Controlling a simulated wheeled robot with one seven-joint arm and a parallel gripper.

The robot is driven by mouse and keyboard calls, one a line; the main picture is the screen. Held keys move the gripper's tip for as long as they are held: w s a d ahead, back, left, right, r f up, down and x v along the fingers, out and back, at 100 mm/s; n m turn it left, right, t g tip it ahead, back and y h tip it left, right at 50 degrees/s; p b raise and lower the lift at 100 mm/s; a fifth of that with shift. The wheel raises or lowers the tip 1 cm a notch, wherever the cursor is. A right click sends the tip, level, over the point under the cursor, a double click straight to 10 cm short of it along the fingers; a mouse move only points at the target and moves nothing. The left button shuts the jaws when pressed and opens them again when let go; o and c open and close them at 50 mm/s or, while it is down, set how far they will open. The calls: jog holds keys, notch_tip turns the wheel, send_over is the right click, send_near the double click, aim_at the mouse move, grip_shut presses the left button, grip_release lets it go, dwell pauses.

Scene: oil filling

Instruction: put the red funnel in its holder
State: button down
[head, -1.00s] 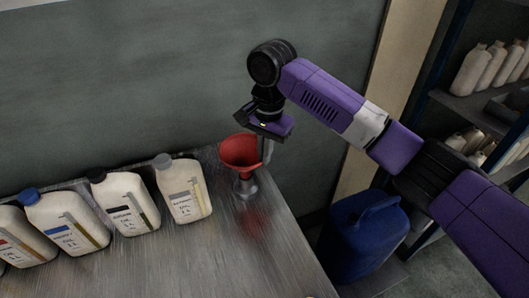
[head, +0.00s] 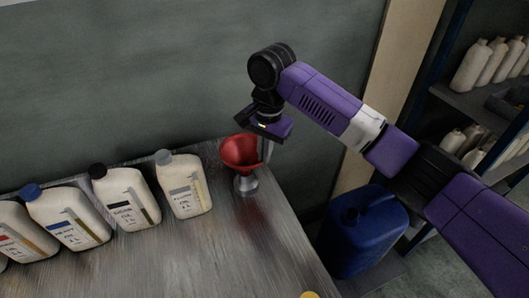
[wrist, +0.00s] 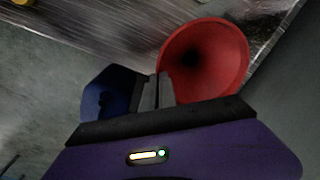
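The red funnel (head: 240,152) is upright, directly above the small silver metal holder (head: 246,186) near the table's back right corner. Its lower end is at the holder's top; I cannot see how deep the spout sits. My gripper (head: 265,150) points down at the funnel's right rim, fingers close together. In the wrist view the fingers (wrist: 157,90) meet the rim of the funnel (wrist: 215,60) and look shut on it, though the contact is partly hidden. The holder is hidden in the wrist view.
Several white oil bottles (head: 184,186) with coloured caps stand in a row left of the holder. The wall (head: 120,80) is close behind.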

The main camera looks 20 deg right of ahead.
jog(key=shift+f, duration=0.85)
jog(key=c, duration=1.6)
grip_release()
notch_tip(320, 180, up, 8)
jog(key=shift+s+d, duration=0.15)
jog(key=shift+s, duration=0.1)
jog(key=shift+f, duration=0.1)
